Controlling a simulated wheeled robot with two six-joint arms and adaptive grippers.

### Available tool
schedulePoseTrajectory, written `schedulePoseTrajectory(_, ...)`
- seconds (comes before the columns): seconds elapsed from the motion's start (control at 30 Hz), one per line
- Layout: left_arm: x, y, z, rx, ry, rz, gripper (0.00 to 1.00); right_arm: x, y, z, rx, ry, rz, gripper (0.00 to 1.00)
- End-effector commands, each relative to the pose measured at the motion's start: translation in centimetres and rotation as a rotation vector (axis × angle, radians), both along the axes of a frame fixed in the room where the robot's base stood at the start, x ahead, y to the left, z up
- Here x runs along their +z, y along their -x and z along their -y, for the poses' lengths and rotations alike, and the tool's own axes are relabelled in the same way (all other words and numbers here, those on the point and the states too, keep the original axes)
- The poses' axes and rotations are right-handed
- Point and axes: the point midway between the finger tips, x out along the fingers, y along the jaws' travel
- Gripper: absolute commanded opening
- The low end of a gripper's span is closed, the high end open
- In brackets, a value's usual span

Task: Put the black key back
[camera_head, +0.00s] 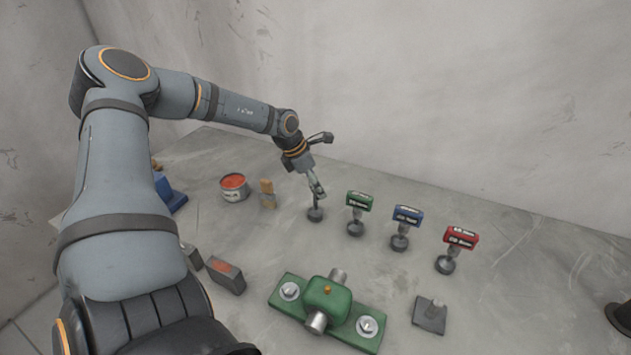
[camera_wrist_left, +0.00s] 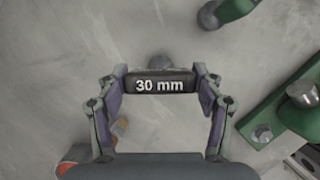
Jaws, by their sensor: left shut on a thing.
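My left gripper (camera_head: 318,190) is shut on the black key (camera_wrist_left: 160,85), whose handle reads "30 mm" and lies between both fingers in the wrist view. In the head view the gripper hides most of this key. A dark round base (camera_head: 315,214) is directly below the gripper, with a short shaft above it. I cannot tell whether the key rests in that base. To its right, in a row, stand a green key (camera_head: 360,200), a blue key (camera_head: 408,215) and a red key (camera_head: 461,238), each upright over a dark round base. My right gripper is not in view.
A green fixture (camera_head: 283,299) with a metal cylinder stands in front. A small grey plate (camera_head: 430,315) lies to its right. A red-topped can (camera_head: 234,188), a wooden block (camera_head: 267,193) and a grey box (camera_head: 225,275) are left. The table's right side is mostly clear.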

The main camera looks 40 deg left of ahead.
Motion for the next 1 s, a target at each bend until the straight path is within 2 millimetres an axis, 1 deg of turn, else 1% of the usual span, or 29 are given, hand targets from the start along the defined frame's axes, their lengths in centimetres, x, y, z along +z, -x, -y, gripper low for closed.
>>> schedulePoseTrajectory(0.27, -0.4, -0.1, 0.0, 0.0, 0.0, 0.001, 0.11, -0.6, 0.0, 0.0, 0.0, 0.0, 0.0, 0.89)
schedulePoseTrajectory(0.3, -0.3, 0.0, 0.0, 0.0, 0.0, 0.0, 0.7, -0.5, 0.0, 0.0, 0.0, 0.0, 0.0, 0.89)
schedulePoseTrajectory(0.43, -0.3, 0.0, 0.0, 0.0, 0.0, 0.0, 0.88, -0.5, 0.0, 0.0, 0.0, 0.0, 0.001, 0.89)
schedulePoseTrajectory(0.47, -0.3, 0.0, 0.0, 0.0, 0.0, 0.0, 0.9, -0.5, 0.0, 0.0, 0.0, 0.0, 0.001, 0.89)
schedulePoseTrajectory(0.8, 0.0, 0.0, 0.0, -0.001, 0.0, 0.0, 0.9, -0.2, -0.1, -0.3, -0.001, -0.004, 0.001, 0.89)
schedulePoseTrajectory(0.87, 0.4, 0.0, 0.0, -0.001, -0.001, -0.001, 0.9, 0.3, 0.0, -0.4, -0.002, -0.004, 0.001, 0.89)
schedulePoseTrajectory(0.9, 0.7, 0.1, -0.1, 0.0, 0.003, 0.003, 0.9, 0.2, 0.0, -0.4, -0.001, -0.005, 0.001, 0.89)
schedulePoseTrajectory(0.97, 1.7, 0.4, -0.2, 0.0, 0.006, 0.006, 0.9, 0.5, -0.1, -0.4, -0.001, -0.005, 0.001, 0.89)
schedulePoseTrajectory(1.0, 2.6, 0.6, -0.3, -0.001, 0.007, 0.008, 0.9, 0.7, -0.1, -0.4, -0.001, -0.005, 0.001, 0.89)
